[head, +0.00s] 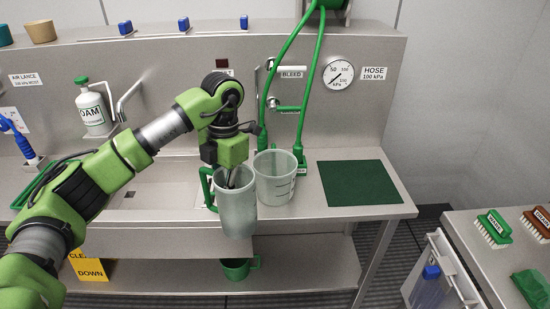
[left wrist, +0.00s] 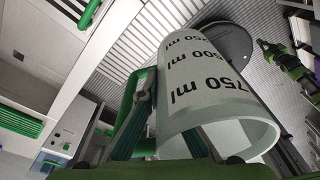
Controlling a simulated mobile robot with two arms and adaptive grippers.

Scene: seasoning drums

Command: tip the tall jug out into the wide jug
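The tall jug (head: 236,212) is translucent grey with a green handle (head: 207,187) on its left. My left gripper (head: 231,182) is at its rim from above and shut on it. The jug looks upright, at the counter's front edge. The left wrist view shows the tall jug (left wrist: 205,85) close up, with ml marks, its mouth towards the camera and a finger beside the handle. What it holds cannot be made out. The wide jug (head: 275,180) stands upright on the counter, just right of and behind the tall jug. My right gripper (left wrist: 264,46) seems to show small at upper right; its fingers are unclear.
A dark green mat (head: 359,183) lies on the counter right of the wide jug. Green hoses (head: 313,75) hang behind it. A green mug (head: 236,268) is on the lower shelf. Brushes (head: 493,228) lie on the right table.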

